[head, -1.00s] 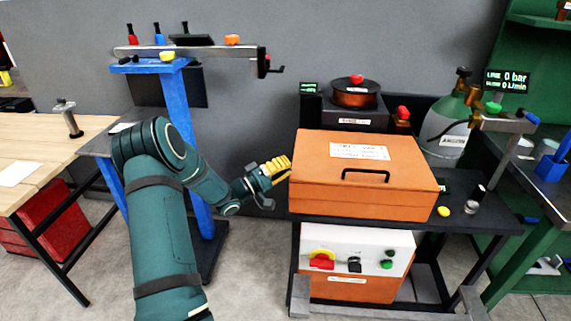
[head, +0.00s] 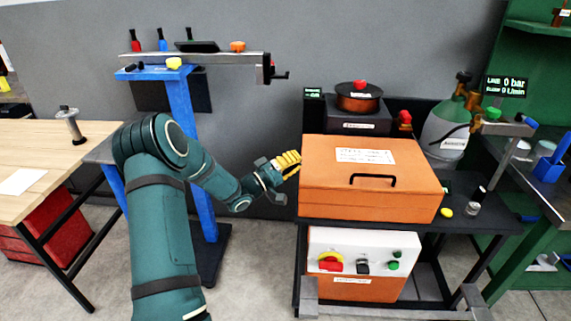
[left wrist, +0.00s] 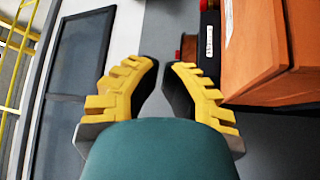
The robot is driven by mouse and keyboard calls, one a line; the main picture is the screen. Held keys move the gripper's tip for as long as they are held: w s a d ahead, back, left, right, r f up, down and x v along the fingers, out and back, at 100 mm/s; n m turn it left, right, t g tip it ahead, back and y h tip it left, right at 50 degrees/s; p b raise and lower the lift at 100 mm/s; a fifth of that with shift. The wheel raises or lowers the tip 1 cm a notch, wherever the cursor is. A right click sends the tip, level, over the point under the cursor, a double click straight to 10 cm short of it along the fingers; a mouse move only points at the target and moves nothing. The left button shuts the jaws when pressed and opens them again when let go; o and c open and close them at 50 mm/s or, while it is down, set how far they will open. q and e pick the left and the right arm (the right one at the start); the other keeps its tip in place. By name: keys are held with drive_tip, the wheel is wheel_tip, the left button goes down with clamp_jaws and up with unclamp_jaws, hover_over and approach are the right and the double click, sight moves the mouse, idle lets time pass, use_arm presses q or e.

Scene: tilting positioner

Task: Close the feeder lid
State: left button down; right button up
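The orange feeder box (head: 340,203) stands on a dark cart, and its lid (head: 326,157) lies flat on top, shut. The lid bears a white label and a black handle (head: 373,178). My left gripper (head: 293,160) is just left of the lid's left edge, apart from the box as far as I can tell. In the left wrist view, the yellow fingers of my left gripper (left wrist: 166,68) are spread with nothing between them. The orange box (left wrist: 255,55) shows at the right of that view. My right gripper is not seen.
Behind the box stand a copper wire spool (head: 358,98) and a grey gas cylinder (head: 446,128). A control panel (head: 362,250) sits below the box. A blue stand (head: 182,140) is behind my left arm. A wooden table (head: 50,150) is at the left.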

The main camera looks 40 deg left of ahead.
use_arm(q)
drive_tip(key=s+a+f, duration=0.4)
drive_tip(key=a+f, duration=0.2)
drive_tip(key=shift+a+f, duration=0.2)
drive_tip(key=shift+a, duration=0.05)
drive_tip(key=shift+s, duration=0.15)
